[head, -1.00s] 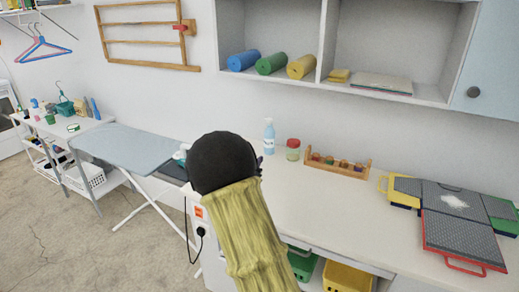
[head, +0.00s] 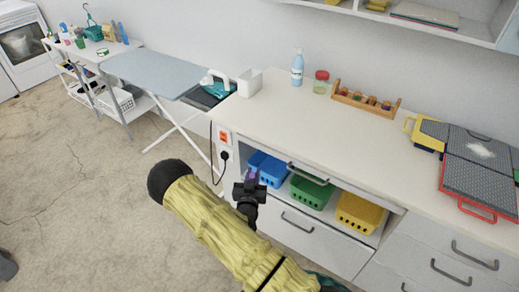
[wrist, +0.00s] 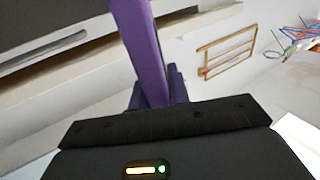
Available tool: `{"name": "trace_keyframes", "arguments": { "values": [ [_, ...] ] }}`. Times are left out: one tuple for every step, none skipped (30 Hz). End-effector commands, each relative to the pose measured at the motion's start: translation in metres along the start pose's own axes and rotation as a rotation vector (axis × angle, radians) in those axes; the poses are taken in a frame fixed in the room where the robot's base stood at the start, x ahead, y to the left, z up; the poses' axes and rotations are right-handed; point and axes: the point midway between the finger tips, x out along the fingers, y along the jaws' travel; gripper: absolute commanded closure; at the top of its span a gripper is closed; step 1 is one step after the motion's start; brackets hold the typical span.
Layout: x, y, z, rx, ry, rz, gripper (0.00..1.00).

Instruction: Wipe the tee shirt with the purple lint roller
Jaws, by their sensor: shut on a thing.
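My gripper (head: 250,190) is in front of the counter's open shelf in the head view, shut on the purple lint roller. Only a small purple part of the roller shows there. In the wrist view, the purple lint roller (wrist: 140,45) runs up from the dark jaws (wrist: 158,95) as a long bar, its upper end cut off by the frame. I cannot make out a tee shirt in either view.
The ironing board (head: 155,72) stands at the left, with an iron (head: 216,82) at its right end. The white counter (head: 300,110) holds a spray bottle (head: 298,66), a jar (head: 321,82) and grey panels (head: 478,165). Blue, green and yellow baskets sit below. Floor at left is clear.

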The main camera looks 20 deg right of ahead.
Motion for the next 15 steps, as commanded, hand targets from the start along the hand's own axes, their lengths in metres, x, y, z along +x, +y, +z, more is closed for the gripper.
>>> {"name": "trace_keyframes", "arguments": {
  "values": [
    [-0.011, -0.001, 0.013, -0.012, -0.003, -0.041, 1.0],
    [-0.016, -0.002, 0.019, -0.011, -0.002, -0.066, 1.0],
    [-0.023, -0.002, 0.027, -0.01, -0.002, -0.096, 1.0],
    [-0.029, -0.003, 0.032, -0.009, -0.001, -0.121, 1.0],
    [-0.034, -0.002, 0.037, -0.008, -0.001, -0.143, 1.0],
    [-0.041, -0.002, 0.044, -0.007, 0.0, -0.176, 1.0],
    [-0.046, -0.002, 0.049, -0.006, -0.001, -0.2, 1.0],
    [-0.051, -0.002, 0.053, -0.005, -0.001, -0.225, 1.0],
    [-0.057, -0.002, 0.059, -0.004, -0.002, -0.258, 1.0],
    [-0.062, -0.002, 0.063, -0.004, -0.003, -0.284, 1.0],
    [-0.067, -0.001, 0.067, -0.003, -0.004, -0.308, 1.0],
    [-0.073, -0.001, 0.072, -0.001, -0.007, -0.339, 1.0],
    [-0.077, 0.0, 0.075, -0.001, -0.009, -0.361, 1.0],
    [-0.08, 0.001, 0.078, 0.0, -0.011, -0.38, 1.0],
    [-0.085, 0.001, 0.08, 0.003, -0.013, -0.404, 1.0]
  ]
}}
